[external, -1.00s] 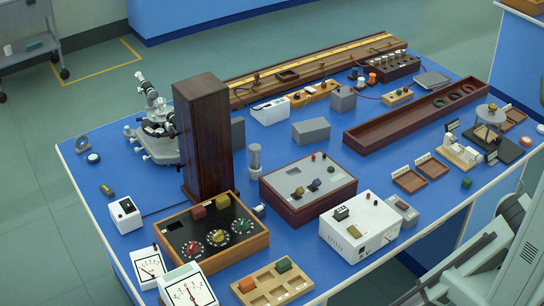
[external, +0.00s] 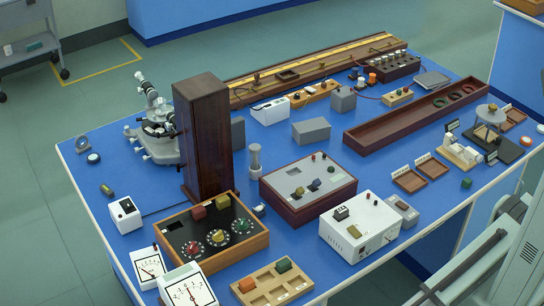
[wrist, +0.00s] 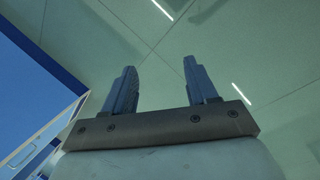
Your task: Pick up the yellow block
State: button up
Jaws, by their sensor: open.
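A yellow-olive block (external: 222,202) sits on the black top of a wooden-framed dial box (external: 262,240), beside a red block (external: 198,212). Another dull yellow piece (external: 354,230) shows on the white instrument (external: 362,249); I cannot tell whether it is a loose block. My gripper (wrist: 159,66) is open and empty in the wrist view, with floor beyond its two fingers. It is outside the external view and well apart from the blocks. No block shows in the wrist view.
A tall dark wooden box (external: 204,140) stands just behind the dial box. A wooden tray (external: 270,291) with an orange and a green block lies in front. Two white meters (external: 187,290) stand at the front left. A grey-topped box (external: 308,187) is to the right.

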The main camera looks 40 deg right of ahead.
jog(key=w+a+r+t+y, duration=0.1)
jog(key=w+a+r+y, duration=0.15)
jog(key=a+r, duration=0.45)
jog(key=w+a+r+m+y, duration=0.1)
jog(key=w+a+r, duration=0.2)
jog(key=r, duration=0.7)
jog(key=w+a+r+t+y, duration=0.1)
jog(key=w+a+r, duration=0.2)
jog(key=a+r, duration=0.45)
jog(key=w+d+r+m+t+y, duration=0.1)
jog(key=w+d+r+m, duration=0.1)
jog(key=w+r, duration=0.85)
jog(key=w+d+r+m+t, duration=0.1)
jog(key=w+r+m, duration=0.1)
jog(key=w+r, duration=0.8)
jog(key=w+d+r+m, duration=0.1)
jog(key=w+d+r, duration=0.5)
jog(key=w+r, duration=0.15)
jog(key=r+m+g+h, duration=0.2)
jog(key=m+g+h, duration=0.2)
jog(key=g+h, duration=0.25)
send_over(223, 198)
jog(key=shift+g, duration=0.25)
notch_tip(223, 198, down, 14)
jog(key=shift+a+r, duration=0.1)
jog(key=shift+r, duration=0.15)
